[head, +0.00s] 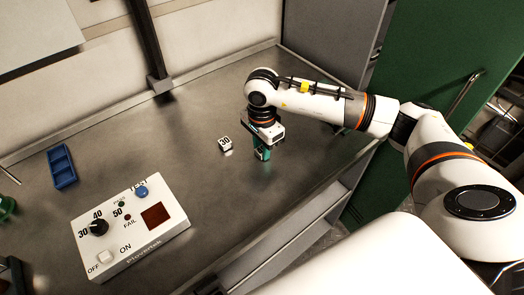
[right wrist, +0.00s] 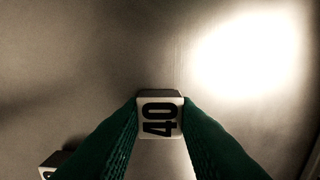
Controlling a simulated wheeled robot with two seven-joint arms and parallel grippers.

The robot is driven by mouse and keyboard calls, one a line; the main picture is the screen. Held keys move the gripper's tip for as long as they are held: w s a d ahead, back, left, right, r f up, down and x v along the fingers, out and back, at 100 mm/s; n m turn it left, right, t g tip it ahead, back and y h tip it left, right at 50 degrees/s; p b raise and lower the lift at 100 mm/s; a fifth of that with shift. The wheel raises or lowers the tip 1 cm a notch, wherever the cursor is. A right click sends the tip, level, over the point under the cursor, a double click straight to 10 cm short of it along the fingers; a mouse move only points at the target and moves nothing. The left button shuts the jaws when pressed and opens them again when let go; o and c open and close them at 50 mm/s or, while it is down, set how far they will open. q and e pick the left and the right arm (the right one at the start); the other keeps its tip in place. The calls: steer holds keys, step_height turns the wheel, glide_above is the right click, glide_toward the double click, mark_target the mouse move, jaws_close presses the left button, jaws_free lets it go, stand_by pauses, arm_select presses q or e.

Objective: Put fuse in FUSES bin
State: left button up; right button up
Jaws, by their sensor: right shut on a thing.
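My right gripper (head: 262,153) points down over the grey worktop. Its green fingers (right wrist: 160,125) are shut on a small white block-shaped fuse (right wrist: 160,115) marked 40. In the head view that fuse is mostly hidden between the fingers. A second white fuse (head: 225,143) with a dark number lies on the worktop just left of the gripper; its edge also shows in the right wrist view (right wrist: 50,164). A blue divided tray (head: 62,166) lies at the left; I can read no FUSES label. My left gripper cannot be made out.
A white tester box (head: 130,228) with a dial, a blue TEST button and a dark red window stands at the front left. A dark upright post (head: 150,45) meets the back of the worktop. A green object (head: 6,208) is cut off at the left edge. The worktop's middle is clear.

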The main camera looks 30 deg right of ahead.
step_height(320, 180, up, 10)
steer(key=shift+b, duration=1)
jaws_close()
steer(key=s+a+f+n, duration=0.1)
steer(key=n, duration=0.1)
steer(key=s+a+f+n, duration=0.1)
steer(key=s+n, duration=0.1)
steer(key=n, duration=0.1)
steer(key=s+a+f+n, duration=0.1)
steer(key=n, duration=0.2)
steer(key=shift+s+a+f, duration=0.15)
steer(key=shift+s+a, duration=0.05)
steer(key=s+a+n, duration=0.1)
steer(key=n, duration=0.1)
steer(key=s+f+n, duration=0.1)
steer(key=s+n, duration=0.1)
steer(key=s+a+f+n, duration=0.1)
steer(key=s+n, duration=0.1)
steer(key=n, duration=0.1)
steer(key=shift+a+f, duration=0.25)
steer(key=shift+a, duration=0.05)
steer(key=shift+s+a+f+n, duration=0.2)
steer(key=shift+s+n, duration=0.2)
steer(key=shift+n, duration=0.3)
